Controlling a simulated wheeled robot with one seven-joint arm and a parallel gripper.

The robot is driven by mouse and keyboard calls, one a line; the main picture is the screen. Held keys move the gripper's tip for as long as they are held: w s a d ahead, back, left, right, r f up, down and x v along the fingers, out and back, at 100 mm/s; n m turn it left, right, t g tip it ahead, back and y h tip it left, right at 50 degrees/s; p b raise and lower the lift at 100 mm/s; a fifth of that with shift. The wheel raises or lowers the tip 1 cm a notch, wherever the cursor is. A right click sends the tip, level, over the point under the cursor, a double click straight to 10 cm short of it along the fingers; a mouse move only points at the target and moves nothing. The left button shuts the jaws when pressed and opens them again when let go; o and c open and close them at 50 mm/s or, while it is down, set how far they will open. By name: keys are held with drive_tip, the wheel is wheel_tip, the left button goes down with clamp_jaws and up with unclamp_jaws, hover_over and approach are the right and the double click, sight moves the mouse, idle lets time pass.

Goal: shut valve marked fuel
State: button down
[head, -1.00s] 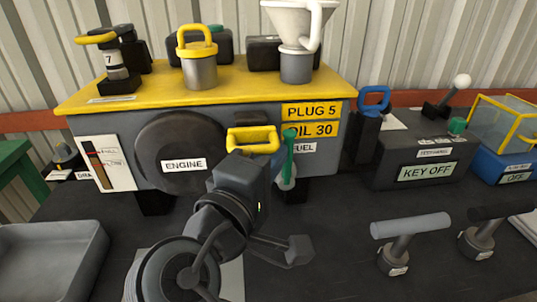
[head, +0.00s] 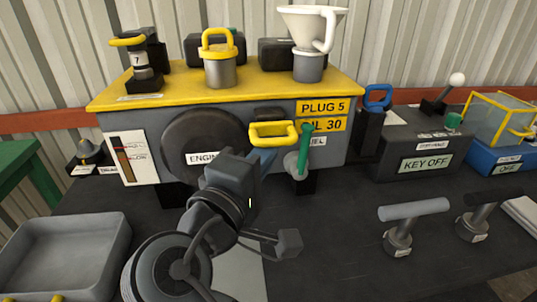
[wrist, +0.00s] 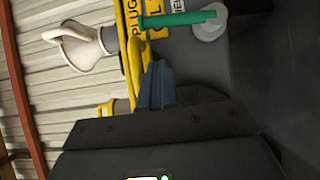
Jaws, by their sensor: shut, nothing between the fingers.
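The fuel valve is a green lever (head: 304,150) on a grey round hub on the engine's front. The lever stands nearly upright, and its label beside it is partly hidden, showing only the last letters. In the wrist view the green lever (wrist: 180,19) lies across the top, with the grey hub (wrist: 208,22) at its right end. My gripper (head: 266,160) is shut and empty, just left of the lever and apart from it in the head view. Its bluish fingers (wrist: 157,86) show below the lever in the wrist view.
A yellow handle (head: 272,134) sticks out just left of the lever, above my gripper. The engine block (head: 340,150) carries a white funnel (head: 312,30). Right are a key box (head: 420,150) and a grey T-handle (head: 412,210). A grey tray (head: 65,255) stands left.

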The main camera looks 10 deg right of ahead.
drive_tip(key=b+v, duration=0.1)
drive_tip(key=v, duration=0.7)
drive_tip(key=shift+s+a+r, duration=0.1)
drive_tip(key=shift+a+r, duration=0.05)
drive_tip(key=shift+a, duration=0.1)
